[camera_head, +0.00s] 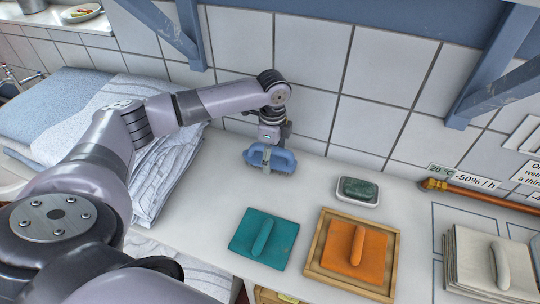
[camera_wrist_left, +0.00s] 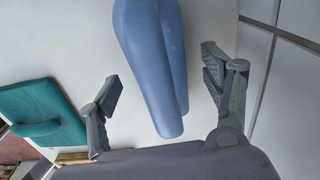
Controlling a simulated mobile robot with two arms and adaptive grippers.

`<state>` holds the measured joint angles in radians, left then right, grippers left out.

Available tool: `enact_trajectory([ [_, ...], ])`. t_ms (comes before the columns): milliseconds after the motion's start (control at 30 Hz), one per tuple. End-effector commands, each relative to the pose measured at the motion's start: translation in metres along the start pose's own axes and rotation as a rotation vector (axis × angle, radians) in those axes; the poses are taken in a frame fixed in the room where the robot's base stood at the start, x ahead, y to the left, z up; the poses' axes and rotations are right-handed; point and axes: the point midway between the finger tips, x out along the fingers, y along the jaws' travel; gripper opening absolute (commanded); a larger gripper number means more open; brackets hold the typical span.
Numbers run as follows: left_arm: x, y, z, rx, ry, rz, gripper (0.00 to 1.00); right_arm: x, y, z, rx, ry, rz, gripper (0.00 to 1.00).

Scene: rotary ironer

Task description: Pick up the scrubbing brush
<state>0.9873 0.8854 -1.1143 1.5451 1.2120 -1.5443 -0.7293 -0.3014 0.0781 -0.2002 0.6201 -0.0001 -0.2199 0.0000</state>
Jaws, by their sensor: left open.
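The blue scrubbing brush (camera_head: 270,159) lies on the white counter below the tiled wall. My left gripper (camera_head: 269,150) is directly above it, pointing down. In the left wrist view the brush's blue handle (camera_wrist_left: 153,65) lies between the two spread fingers of the gripper (camera_wrist_left: 163,90), with a gap on either side. The gripper is open and holds nothing. The brush's bristles are mostly hidden. My right gripper is not in view.
A teal pad (camera_head: 264,238) and an orange pad (camera_head: 350,250) in a wooden tray (camera_head: 312,262) lie in front. A green soap in a dish (camera_head: 357,191) is to the right. Folded cloths (camera_head: 165,165) lie left. The tiled wall stands close behind.

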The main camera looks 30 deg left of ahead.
Motion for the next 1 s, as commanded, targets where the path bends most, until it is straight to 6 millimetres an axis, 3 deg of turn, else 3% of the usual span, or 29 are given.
enact_trajectory([
  [167, 0.017, 0.001, 0.0, 0.0, -0.001, 0.0, 0.73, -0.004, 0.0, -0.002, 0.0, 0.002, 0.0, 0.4],
  [400, 0.019, 0.0, 0.0, 0.001, 0.0, -0.001, 0.73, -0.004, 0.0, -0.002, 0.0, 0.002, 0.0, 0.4],
  [1000, 0.019, 0.0, 0.0, 0.0, 0.0, -0.001, 0.33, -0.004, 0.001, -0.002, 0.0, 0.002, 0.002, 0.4],
])
